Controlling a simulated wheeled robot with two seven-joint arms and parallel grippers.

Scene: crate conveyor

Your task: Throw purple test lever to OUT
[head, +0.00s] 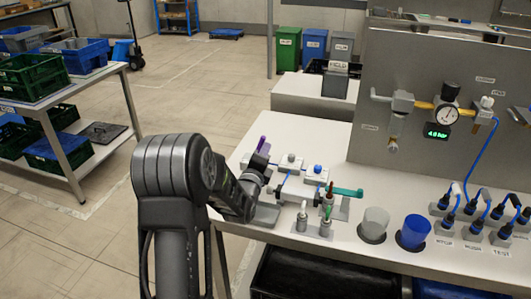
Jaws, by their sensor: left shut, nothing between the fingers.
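The purple test lever (262,144) stands up at the left end of the white bench, leaning slightly right at its top. Its lower part is hidden behind my left gripper (259,162), which is shut and empty. The gripper is right beside the lever in the picture; I cannot tell whether they touch. The OUT marking for the lever cannot be read. My right gripper is not in view.
Right of my left gripper are white fittings with blue tubes (291,162) and a teal lever (346,192). A grey cup (375,224) and a blue cup (413,232) sit in the bench (320,139). A grey panel (425,75) with a gauge rises behind.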

